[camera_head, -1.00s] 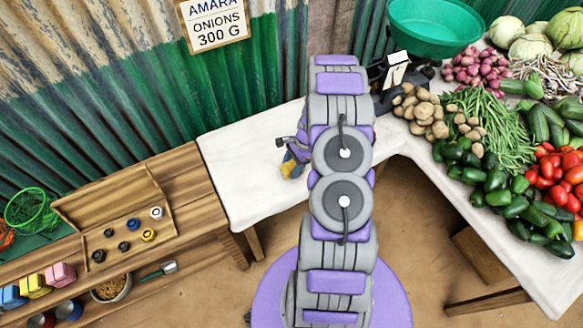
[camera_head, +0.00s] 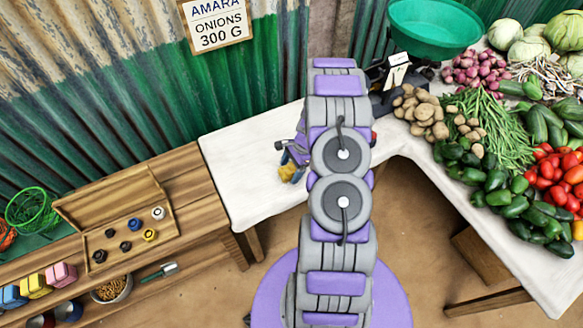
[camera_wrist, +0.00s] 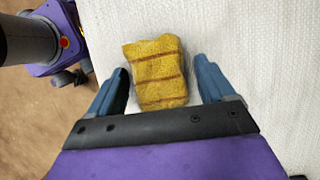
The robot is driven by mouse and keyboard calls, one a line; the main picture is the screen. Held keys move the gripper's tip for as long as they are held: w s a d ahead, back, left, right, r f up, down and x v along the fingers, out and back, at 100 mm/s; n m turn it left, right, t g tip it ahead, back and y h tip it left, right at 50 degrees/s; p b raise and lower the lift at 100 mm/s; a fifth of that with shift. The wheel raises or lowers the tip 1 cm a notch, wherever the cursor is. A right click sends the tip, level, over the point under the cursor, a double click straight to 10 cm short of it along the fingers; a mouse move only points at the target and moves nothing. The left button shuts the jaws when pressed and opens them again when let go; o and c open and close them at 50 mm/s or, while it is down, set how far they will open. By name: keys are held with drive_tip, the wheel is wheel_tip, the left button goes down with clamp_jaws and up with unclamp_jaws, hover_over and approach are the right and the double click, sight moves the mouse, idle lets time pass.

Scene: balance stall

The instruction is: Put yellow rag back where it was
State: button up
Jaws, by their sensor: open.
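The yellow rag (camera_wrist: 158,73) with brown stripes lies on the white table in the wrist view. My gripper (camera_wrist: 160,82) is open above it, with one blue finger on each side of the rag and a gap to each. In the head view a small part of the yellow rag (camera_head: 287,171) shows beside my gripper, on the white table (camera_head: 235,190). My arm hides most of the gripper there.
Potatoes (camera_head: 425,112) and other vegetables cover the table's right side. A green basin (camera_head: 433,28) stands at the back. A wooden shelf (camera_head: 190,165) at left holds an open box with weights (camera_head: 128,235). The white table's left part is clear.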

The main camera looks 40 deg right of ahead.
drive_tip(key=shift+a+r, duration=0.1)
drive_tip(key=shift+r, duration=0.1)
drive_tip(key=w+p+v, duration=0.1)
drive_tip(key=p+v, duration=0.2)
drive_tip(key=v, duration=0.8)
wheel_tip(320, 180, up, 11)
drive_tip(key=n+g, duration=0.1)
drive_tip(key=n, duration=0.3)
hover_over(283, 174)
drive_tip(key=s+a+r+n+g+h, duration=0.1)
drive_tip(key=s+a+r+n, duration=0.35)
drive_tip(key=a+r, duration=0.55)
drive_tip(key=s+a+r+n+h, duration=0.1)
drive_tip(key=s+a+r+n, duration=0.1)
drive_tip(key=s+a+n, duration=0.2)
drive_tip(key=s+a+r+n+h, duration=0.1)
drive_tip(key=s+a+r+n, duration=0.2)
drive_tip(key=s, duration=0.7)
drive_tip(key=s+a+r+n+h, duration=0.1)
drive_tip(key=s+a+r+n, duration=0.2)
drive_tip(key=s+a+n, duration=0.2)
drive_tip(key=shift+s+a+r+g, duration=0.15)
drive_tip(key=shift+s+a+g, duration=0.3)
drive_tip(key=shift+s, duration=1.05)
